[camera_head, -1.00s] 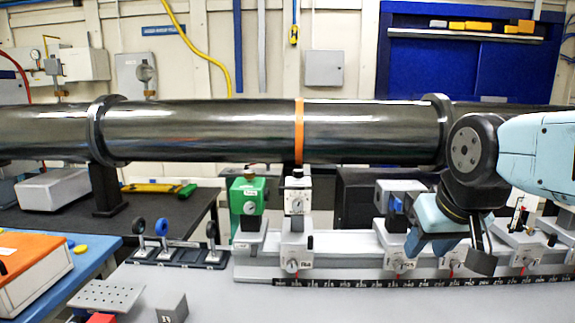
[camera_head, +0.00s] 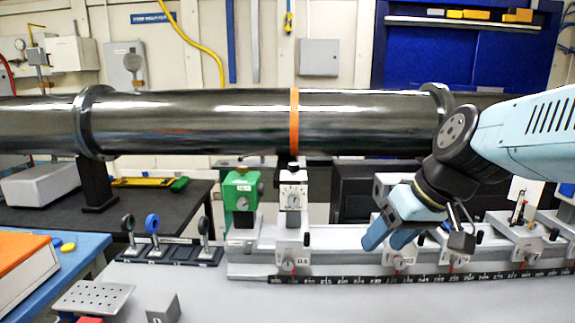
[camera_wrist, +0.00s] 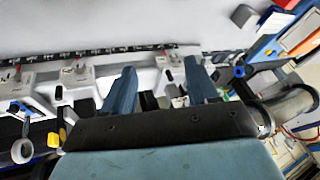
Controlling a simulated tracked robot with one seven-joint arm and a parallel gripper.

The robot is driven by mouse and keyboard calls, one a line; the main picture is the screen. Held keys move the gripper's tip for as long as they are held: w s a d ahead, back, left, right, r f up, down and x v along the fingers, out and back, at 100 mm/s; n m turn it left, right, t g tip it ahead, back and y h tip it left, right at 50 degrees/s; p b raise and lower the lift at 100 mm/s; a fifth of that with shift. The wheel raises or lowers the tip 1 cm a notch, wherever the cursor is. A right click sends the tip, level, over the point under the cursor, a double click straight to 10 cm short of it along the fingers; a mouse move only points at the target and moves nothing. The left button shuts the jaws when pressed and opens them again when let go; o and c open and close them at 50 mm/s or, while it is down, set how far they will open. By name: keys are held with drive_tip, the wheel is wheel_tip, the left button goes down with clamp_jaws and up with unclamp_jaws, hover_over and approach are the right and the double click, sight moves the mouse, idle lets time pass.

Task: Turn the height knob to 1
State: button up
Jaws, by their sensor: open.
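A white block with a round dial knob (camera_head: 293,201) stands on the rail in the head view. A green block (camera_head: 241,200) with a round grey knob on its face stands just left of it. A lower knob (camera_head: 288,264) sits on the carrier under the white block. The labels are too small to read, so I cannot tell which one is the height knob. My gripper (camera_head: 388,241) is open and empty, to the right of these blocks and apart from them, its fingers slanting down and left. Both fingers also show in the wrist view (camera_wrist: 158,78).
The rail (camera_head: 340,267) carries further carriers with knobs on the right. A long dark pipe (camera_head: 220,122) runs above the blocks. A rack of small lens holders (camera_head: 168,251) lies left. A small grey block (camera_head: 163,308) stands in front. The front bench is mostly clear.

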drive_tip(key=w+a+n+y, duration=0.3)
drive_tip(key=w+a+y, duration=0.1)
drive_tip(key=a+y, duration=0.15)
drive_tip(key=n+t+y, duration=0.3)
drive_tip(key=t+y, duration=0.1)
drive_tip(key=t, duration=0.5)
approach(289, 164)
drive_tip(key=shift+h, duration=0.25)
drive_tip(key=x, duration=1.1)
drive_tip(key=shift+w+d, duration=0.25)
drive_tip(key=shift+w, duration=0.1)
drive_tip(key=c, duration=0.9)
drive_tip(key=shift+c, duration=0.2)
drive_tip(key=shift+g, duration=0.3)
